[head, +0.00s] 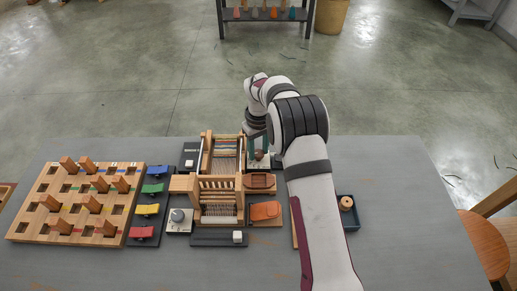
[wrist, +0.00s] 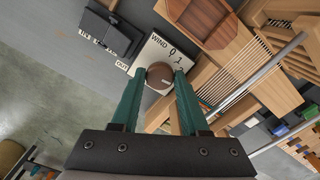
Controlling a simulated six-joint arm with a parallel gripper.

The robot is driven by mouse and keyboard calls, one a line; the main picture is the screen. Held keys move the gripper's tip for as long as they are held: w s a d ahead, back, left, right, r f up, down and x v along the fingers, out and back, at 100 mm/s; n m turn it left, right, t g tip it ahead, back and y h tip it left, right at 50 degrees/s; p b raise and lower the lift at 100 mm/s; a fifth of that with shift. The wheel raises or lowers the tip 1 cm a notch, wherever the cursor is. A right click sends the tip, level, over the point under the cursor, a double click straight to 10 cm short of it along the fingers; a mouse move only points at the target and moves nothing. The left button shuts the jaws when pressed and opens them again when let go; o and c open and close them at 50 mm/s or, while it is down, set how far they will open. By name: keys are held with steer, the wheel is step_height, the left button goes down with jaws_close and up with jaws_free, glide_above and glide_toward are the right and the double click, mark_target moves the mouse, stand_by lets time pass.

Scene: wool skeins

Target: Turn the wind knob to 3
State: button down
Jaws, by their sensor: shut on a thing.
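The wind knob (wrist: 160,74) is a round brown knob on a white plate (wrist: 153,52) marked WIND, with a 0 and further digits partly visible beside it. In the wrist view my gripper (wrist: 160,78) has its two teal fingers shut on the knob, one on each side. A small pale mark shows on the knob, but I cannot tell which number it points to.
A wooden loom (head: 222,187) stands left of the knob. A dark tray (head: 353,222) is at right.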

mark_target(259, 153)
steer(key=shift+m, duration=0.9)
steer(key=c, duration=0.7)
jaws_free()
step_height(259, 153, up, 16)
steer(key=shift+f, duration=0.1)
steer(key=shift+s, duration=0.1)
